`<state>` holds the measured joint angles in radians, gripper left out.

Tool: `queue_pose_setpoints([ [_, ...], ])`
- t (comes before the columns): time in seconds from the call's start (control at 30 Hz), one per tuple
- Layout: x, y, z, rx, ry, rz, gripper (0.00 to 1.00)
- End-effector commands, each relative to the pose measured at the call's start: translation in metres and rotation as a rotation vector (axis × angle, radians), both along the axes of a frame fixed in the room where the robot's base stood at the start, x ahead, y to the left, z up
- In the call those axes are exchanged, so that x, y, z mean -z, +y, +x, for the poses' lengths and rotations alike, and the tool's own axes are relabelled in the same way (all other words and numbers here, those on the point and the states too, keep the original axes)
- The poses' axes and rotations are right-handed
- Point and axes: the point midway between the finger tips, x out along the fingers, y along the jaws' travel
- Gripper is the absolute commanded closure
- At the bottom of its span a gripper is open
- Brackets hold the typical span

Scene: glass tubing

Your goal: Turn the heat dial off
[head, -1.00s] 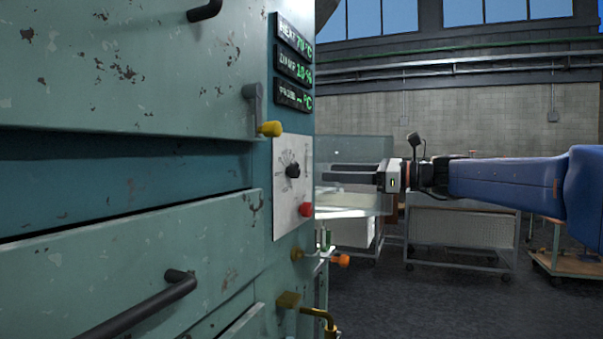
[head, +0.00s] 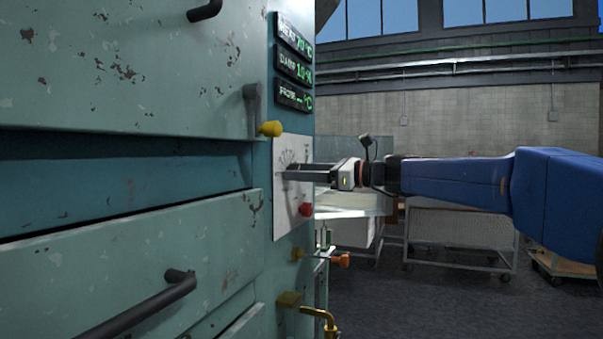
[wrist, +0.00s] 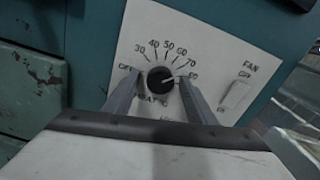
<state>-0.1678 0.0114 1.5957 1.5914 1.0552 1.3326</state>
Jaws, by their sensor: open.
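The heat dial is a round black knob (wrist: 160,79) on a white panel (wrist: 204,35), with marks from OFF at the left up through the numbers to the right. Its pale pointer is towards the right-hand, high end of the scale. My gripper (wrist: 157,85) is open, with one finger on each side of the knob; I cannot tell whether they touch it. In the head view my gripper (head: 290,173) reaches the panel from the right, and its fingers hide the knob. The heat display (head: 294,37) reads about 70 °C.
A FAN switch (wrist: 236,95) is right of the dial. Brass and orange valves (head: 340,260) stick out below. Carts (head: 460,235) stand behind.

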Motion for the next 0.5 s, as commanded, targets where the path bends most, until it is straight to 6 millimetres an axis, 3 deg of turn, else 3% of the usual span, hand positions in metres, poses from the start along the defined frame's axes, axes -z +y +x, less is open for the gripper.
queue_pose_setpoints([
  [0.07, 0.0, -0.0002, 0.0, 0.0, 0.0, 0.0, 0.49],
  [0.23, 0.0001, -0.0003, 0.0, 0.0, 0.0, 0.0, 0.87],
  [0.27, 0.0001, -0.0004, 0.0001, 0.0, 0.0, 0.0, 0.9],
  [0.5, 0.0002, -0.0005, 0.0001, 0.0, -0.012, -0.004, 0.9],
])
